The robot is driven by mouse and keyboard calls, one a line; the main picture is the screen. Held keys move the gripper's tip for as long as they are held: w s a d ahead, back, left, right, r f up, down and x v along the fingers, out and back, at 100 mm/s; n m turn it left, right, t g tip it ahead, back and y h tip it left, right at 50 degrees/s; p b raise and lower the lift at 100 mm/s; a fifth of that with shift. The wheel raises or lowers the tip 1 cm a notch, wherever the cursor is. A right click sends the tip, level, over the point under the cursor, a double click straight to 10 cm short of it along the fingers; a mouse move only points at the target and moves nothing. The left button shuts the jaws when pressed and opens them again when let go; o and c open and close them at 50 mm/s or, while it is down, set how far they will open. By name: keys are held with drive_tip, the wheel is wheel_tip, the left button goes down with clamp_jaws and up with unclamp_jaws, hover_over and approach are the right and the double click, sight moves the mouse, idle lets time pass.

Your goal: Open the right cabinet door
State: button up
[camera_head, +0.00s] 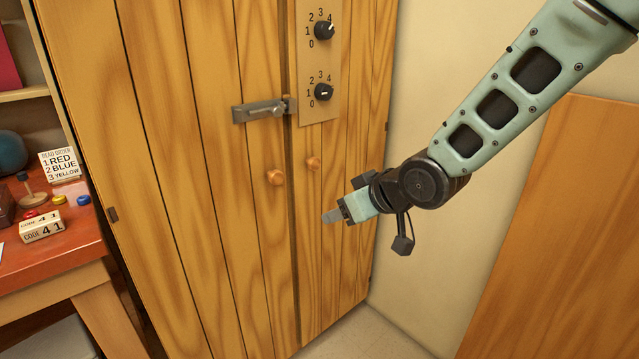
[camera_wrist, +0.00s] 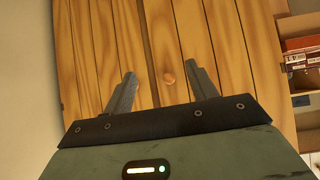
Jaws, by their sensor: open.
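The wooden cabinet's right door (camera_head: 345,200) is closed beside the left door (camera_head: 170,150). A round knob (camera_head: 313,163) sits on the right door near the seam, and the left door has its own knob (camera_head: 275,177). A grey metal latch (camera_head: 262,110) lies level on the left door, its right end at the seam. A plate with two dials (camera_head: 320,60) is on the right door above the knob. My gripper (camera_head: 328,217) is open and empty, below and right of the right knob.
A red table (camera_head: 60,260) at the left holds a code block (camera_head: 40,227), a bead-order card (camera_head: 60,165) and small coloured pieces. A pale wall (camera_head: 440,120) stands close on the right, with a wooden panel (camera_head: 560,230) in front. Floor (camera_head: 350,335) shows below the cabinet.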

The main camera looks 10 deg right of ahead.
drive_tip(key=w+d+f+t+y+b, duration=0.2)
drive_tip(key=w+d+f+t+b, duration=0.1)
drive_tip(key=w, duration=0.6)
drive_tip(key=t+y+b, duration=0.3)
approach(316, 165)
drive_tip(key=p+x, duration=0.1)
drive_tip(key=x, duration=0.8)
clamp_jaws()
drive_tip(key=s+d+n+g+y+p, duration=0.2)
drive_tip(key=s+d+n+g+y, duration=0.1)
drive_tip(key=d, duration=1)
drive_tip(key=s+d+n+g+y+p, duration=0.2)
drive_tip(key=s+d+n+g+y, duration=0.2)
drive_tip(key=d, duration=0.8)
drive_tip(key=shift+s+d+n+g+y, duration=0.35)
drive_tip(key=shift+s+n+g, duration=0.95)
drive_tip(key=shift+s+g, duration=1.2)
drive_tip(key=shift+s, duration=0.15)
